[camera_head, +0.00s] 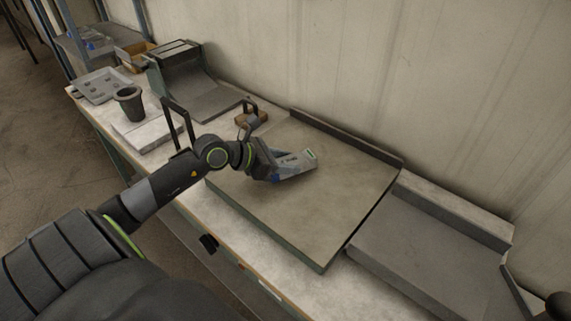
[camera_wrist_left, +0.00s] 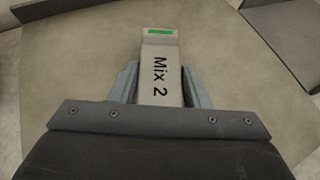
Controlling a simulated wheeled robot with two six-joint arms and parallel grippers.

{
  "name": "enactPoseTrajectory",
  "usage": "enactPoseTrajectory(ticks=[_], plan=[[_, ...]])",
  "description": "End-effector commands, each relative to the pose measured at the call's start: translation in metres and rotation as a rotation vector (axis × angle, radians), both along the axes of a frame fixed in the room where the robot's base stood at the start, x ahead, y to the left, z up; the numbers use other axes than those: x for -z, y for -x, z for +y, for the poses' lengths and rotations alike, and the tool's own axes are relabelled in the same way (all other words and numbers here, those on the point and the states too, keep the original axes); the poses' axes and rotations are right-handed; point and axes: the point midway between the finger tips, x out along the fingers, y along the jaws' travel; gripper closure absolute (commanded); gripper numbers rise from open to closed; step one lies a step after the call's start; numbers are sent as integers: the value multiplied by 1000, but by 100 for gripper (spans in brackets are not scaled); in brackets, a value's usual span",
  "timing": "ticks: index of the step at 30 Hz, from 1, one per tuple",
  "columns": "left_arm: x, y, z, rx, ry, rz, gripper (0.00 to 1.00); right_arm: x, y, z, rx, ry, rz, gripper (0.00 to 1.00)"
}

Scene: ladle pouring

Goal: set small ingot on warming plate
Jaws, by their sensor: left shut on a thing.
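My left gripper (camera_head: 291,167) is shut on a small grey ingot (camera_wrist_left: 161,70) with "Mix 2" in black letters and a green mark at its far end. The ingot lies lengthwise between the two fingers and sticks out beyond them. It also shows in the head view (camera_head: 308,157), over the middle of a large tan plate (camera_head: 300,215) with a raised back edge. I cannot tell whether the ingot touches this plate. A grey plate (camera_head: 420,250) with a raised back edge lies to the right. Which of the two is the warming plate is not marked. My right gripper is not in view.
On the left of the bench stand a dark cup (camera_head: 129,104), a grey tray (camera_head: 100,86) and a green-sided curved stand (camera_head: 190,85). A small brown block (camera_head: 249,119) sits behind my left wrist. The tan plate's front and right are clear.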

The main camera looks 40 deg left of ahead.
Motion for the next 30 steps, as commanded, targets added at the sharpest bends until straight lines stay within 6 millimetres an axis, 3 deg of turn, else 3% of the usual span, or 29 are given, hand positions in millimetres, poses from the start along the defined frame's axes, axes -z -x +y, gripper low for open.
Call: enactPoseTrajectory(ticks=[3,11,12,17,30], plan=[[10,0,-1,1,2,-2,97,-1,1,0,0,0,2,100],[12,0,-1,1,0,-3,97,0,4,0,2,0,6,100],[13,0,0,0,-1,0,56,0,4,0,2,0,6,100],[13,0,0,0,-1,0,35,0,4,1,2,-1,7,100],[9,6,4,1,-3,-2,35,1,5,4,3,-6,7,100]])
